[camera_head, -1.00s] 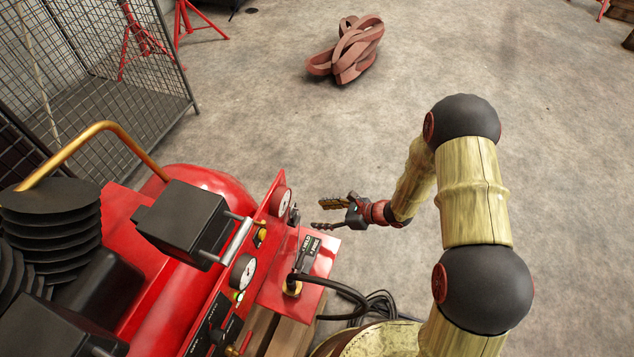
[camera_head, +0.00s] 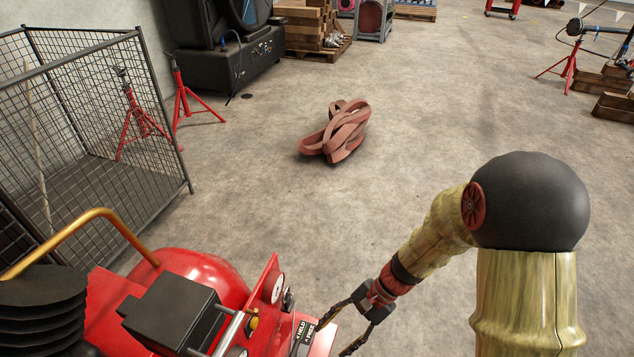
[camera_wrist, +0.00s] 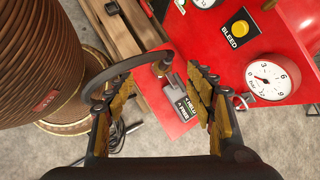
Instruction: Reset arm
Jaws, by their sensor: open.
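My gripper (camera_head: 338,323) is open, in front of the red machine's panel at the lower middle of the head view. In the wrist view its two fingers (camera_wrist: 157,105) stand apart with nothing between them. Beyond them is a red box (camera_wrist: 165,110) with a black label reading HELD and FREE, a metal fitting and a black hose. The same label plate (camera_head: 303,335) shows in the head view. A flanged spool (camera_wrist: 40,60), brown and ribbed, fills the left of the wrist view; only part of it shows.
The red machine (camera_head: 190,265) with gauges and a yellow BLEED button (camera_wrist: 239,28) fills the lower left. A wire cage (camera_head: 90,120) stands behind it. A folded reddish bundle (camera_head: 337,133) lies on the floor. Open concrete floor (camera_head: 440,110) spreads beyond and to the right.

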